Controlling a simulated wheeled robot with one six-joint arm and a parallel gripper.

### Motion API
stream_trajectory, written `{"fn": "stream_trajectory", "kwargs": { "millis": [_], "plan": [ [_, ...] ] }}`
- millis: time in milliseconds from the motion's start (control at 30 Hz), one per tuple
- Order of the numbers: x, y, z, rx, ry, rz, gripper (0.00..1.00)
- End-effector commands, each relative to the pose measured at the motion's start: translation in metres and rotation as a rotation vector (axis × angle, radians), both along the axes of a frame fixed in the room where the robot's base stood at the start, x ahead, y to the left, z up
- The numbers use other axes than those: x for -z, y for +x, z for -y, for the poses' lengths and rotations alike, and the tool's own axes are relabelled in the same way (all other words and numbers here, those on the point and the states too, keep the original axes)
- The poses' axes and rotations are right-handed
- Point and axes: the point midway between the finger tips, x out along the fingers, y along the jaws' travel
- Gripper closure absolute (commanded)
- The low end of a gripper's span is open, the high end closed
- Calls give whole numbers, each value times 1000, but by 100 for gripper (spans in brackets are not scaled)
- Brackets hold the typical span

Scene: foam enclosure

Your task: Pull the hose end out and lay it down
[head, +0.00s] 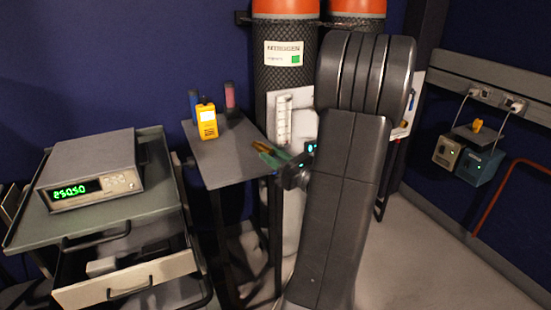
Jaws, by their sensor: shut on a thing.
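My gripper (267,154) is at the centre of the view, pointing left, over or in front of the right part of a small grey side table (220,160). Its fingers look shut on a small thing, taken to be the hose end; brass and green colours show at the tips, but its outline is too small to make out. My dark arm hides much of what stands behind and right of the gripper. The hose's run cannot be followed clearly.
A yellow handheld meter (207,121) and a red bottle (230,97) stand on the side table. Tall gas cylinders (287,60) stand behind. A bench instrument (92,170) sits on a drawer cart at left. Floor at right (430,250) is clear.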

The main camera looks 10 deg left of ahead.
Motion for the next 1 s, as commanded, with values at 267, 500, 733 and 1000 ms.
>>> {"fn": "stream_trajectory", "kwargs": {
  "millis": [267,500,733,1000],
  "plan": [
    [6,23,-16,-1,-1,1,100],
    [9,43,-29,0,0,2,100],
    [23,56,-38,2,0,0,100],
    [49,55,-37,2,2,-1,100]
  ]
}}
